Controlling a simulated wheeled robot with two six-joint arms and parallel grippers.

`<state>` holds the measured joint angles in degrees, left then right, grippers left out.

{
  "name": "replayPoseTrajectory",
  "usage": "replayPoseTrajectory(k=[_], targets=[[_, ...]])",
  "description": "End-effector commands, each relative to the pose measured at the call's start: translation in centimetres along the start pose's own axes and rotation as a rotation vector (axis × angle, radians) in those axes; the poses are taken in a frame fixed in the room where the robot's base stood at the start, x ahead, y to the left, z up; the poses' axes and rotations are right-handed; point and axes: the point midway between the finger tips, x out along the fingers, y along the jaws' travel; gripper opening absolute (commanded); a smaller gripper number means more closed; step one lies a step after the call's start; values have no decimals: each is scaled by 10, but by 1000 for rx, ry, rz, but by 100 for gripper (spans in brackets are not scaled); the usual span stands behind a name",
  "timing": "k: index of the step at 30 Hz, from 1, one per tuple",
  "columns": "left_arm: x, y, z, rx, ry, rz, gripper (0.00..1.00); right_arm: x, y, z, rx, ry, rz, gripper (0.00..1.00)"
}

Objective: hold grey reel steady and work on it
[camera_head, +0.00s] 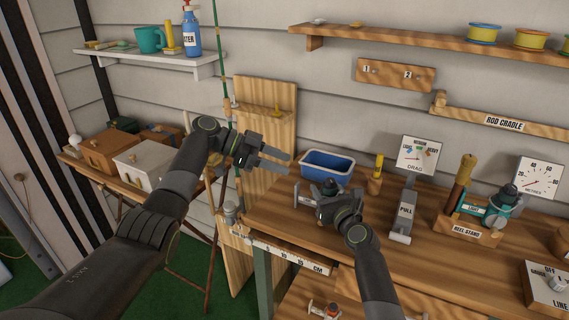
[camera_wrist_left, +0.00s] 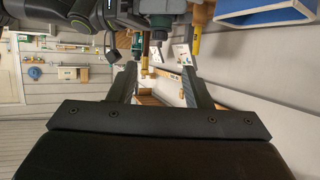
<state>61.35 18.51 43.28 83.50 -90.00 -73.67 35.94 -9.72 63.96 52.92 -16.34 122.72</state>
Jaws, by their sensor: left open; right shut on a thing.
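My left gripper (camera_head: 278,162) is open and empty in the head view, in front of the wooden board and left of the blue bin. Its open fingers also show in the left wrist view (camera_wrist_left: 160,85). My right gripper (camera_head: 318,198) is lower, over the left part of the workbench, just in front of the blue bin. It is shut on a small grey thing that appears to be the grey reel (camera_head: 302,199). The gripper hides much of it, so its crank and spool cannot be made out. The left fingertips are apart from it, above and to its left.
A blue bin (camera_head: 326,166) stands behind the right gripper. A green rod (camera_head: 219,75) rises upright by the wooden board (camera_head: 268,110). A PULL post (camera_head: 402,212) and a teal reel (camera_head: 484,211) on a stand are to the right. The front middle bench (camera_head: 440,265) is clear.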

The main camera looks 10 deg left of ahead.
Motion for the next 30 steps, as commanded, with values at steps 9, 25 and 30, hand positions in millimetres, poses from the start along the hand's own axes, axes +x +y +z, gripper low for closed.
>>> replayPoseTrajectory(k=[9,25,30], targets=[[7,1,-2,-39,-28,7,45,0,0,0,-1,0,0,15],[82,12,-24,-651,-483,-129,45,0,0,0,-1,0,0,15],[98,17,-35,-852,-614,-286,45,0,0,0,-1,0,0,15]])
